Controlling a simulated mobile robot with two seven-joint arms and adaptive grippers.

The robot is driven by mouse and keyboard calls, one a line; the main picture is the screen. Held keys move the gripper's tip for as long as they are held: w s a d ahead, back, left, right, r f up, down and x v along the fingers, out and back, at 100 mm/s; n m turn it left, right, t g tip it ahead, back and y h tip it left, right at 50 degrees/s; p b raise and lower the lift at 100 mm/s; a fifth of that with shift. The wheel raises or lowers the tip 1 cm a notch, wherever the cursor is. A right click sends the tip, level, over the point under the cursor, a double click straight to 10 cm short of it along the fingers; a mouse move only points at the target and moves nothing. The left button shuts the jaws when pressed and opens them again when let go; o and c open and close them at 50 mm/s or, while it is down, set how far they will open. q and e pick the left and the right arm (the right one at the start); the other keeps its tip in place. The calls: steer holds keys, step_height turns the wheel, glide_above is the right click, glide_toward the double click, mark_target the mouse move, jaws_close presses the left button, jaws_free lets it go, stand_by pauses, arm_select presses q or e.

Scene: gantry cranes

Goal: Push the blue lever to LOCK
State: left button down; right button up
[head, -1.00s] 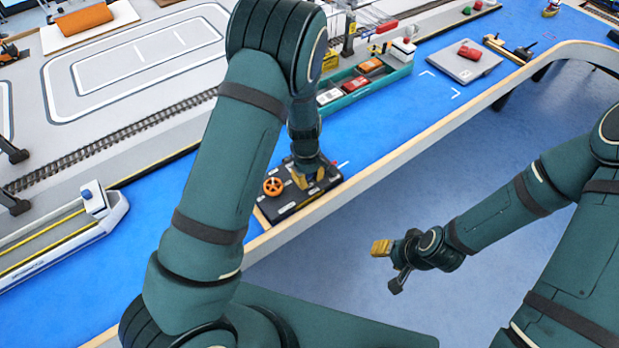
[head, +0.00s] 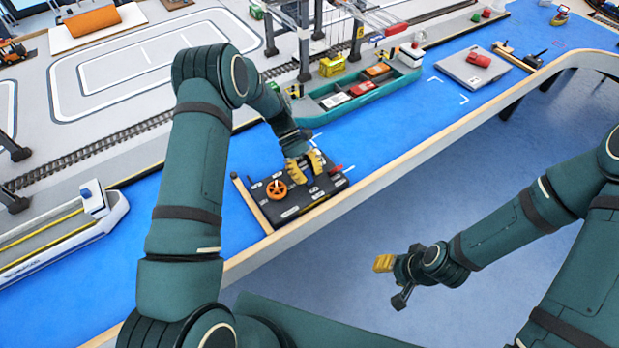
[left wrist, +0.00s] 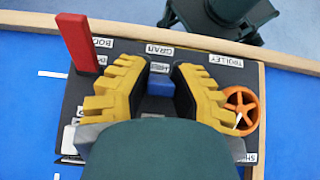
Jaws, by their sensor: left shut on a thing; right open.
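The black control panel (head: 327,185) lies on the blue surface near the front edge; it also shows in the left wrist view (left wrist: 72,92). The blue lever (left wrist: 158,86) stands between the yellow fingers of my left gripper (left wrist: 160,72), below a small white label too blurred to read. In the head view my left gripper (head: 306,174) is down at the panel, shut on the blue lever, which its fingers hide there. My right gripper (head: 390,283) is open and empty, in the air over the floor in front of the table.
An orange handwheel (left wrist: 240,106) is close right of my left gripper's fingers. A wooden strip (head: 251,204) borders the panel.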

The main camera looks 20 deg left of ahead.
arm_select(q)
steer(key=shift+f+g+h+b, duration=0.15)
steer(key=shift+g+h+b, duration=0.15)
steer(key=shift+g+h, duration=0.15)
stand_by(0.3)
steer(key=c, duration=0.8)
jaws_free()
steer(key=shift+a, duration=0.1)
steer(key=v, duration=1.2)
